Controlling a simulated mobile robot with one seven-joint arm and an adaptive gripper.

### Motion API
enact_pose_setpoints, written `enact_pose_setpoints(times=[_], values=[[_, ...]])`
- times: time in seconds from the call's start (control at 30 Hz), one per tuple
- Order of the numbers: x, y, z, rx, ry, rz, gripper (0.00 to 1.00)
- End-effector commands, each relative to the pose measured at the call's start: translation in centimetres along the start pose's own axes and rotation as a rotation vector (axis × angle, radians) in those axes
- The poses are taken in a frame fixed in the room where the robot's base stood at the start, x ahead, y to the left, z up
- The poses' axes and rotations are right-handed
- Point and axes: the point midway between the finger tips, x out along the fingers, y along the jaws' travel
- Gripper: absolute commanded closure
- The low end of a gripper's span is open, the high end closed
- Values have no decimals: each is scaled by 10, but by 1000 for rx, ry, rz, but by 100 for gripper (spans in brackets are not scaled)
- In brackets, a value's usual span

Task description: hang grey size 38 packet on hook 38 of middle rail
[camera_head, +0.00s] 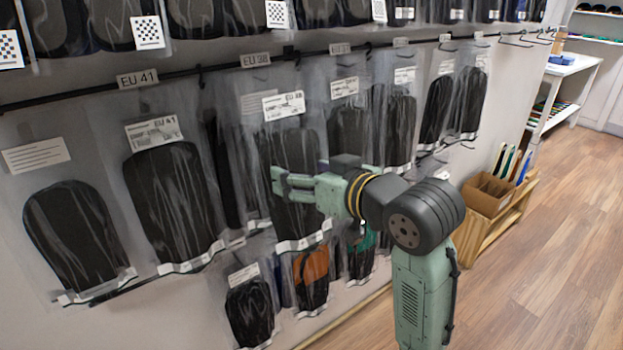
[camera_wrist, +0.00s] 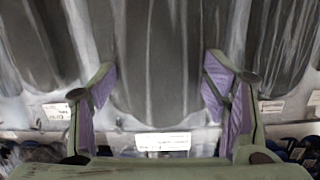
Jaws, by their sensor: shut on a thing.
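The packet labelled EU 38 (camera_head: 290,225) is a clear bag with a dark grey insole and a white label near its top. It hangs upright in front of the wall, close to the middle rail (camera_head: 220,67). My gripper (camera_head: 280,182) is around this packet at mid-height, coming from the right. In the wrist view, its two fingers (camera_wrist: 158,82) stand on either side of the dark insole (camera_wrist: 160,50). A rail tag (camera_head: 256,60), which seems to read EU 38 but is blurred, is above and left of the packet. Whether the packet's top touches a hook is unclear.
An EU 41 packet (camera_head: 170,200) hangs at left, and more packets (camera_head: 398,125) hang close by at right. Small packets (camera_head: 250,310) hang below. A wooden crate (camera_head: 490,195) stands on the floor at right. Empty hooks (camera_head: 515,40) show at the rail's far end.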

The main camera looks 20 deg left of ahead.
Motion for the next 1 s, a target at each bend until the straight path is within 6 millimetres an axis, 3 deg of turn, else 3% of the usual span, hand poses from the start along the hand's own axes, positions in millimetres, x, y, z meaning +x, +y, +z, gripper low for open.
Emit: enact_pose_setpoints(times=[1.0], values=[[58,0,-6,0,0,0,61]])
